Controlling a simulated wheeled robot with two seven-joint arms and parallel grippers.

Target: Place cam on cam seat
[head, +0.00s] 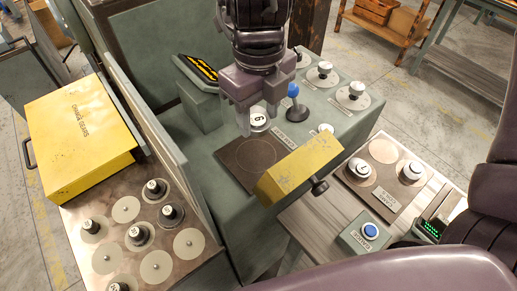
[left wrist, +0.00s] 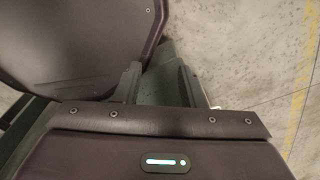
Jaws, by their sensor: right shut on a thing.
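My right gripper (head: 256,112) hangs fingers down at the top centre of the head view. It is shut on a pale round cam (head: 259,118) with a dark number on top. The cam is over the far part of a dark brown plate (head: 233,160) with a thin circle marked on it, which looks like the cam seat. I cannot tell whether the cam touches the plate. My left gripper (left wrist: 158,84) shows only in the left wrist view, its fingers apart with nothing seen between them.
A yellow block (head: 300,170) with a black knob overhangs the plate's near right side. A blue-topped knob (head: 293,91) stands close to the right gripper. More cams (head: 358,169) sit on a rack at right. A yellow box (head: 80,135) and a gear tray (head: 75,208) are at left.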

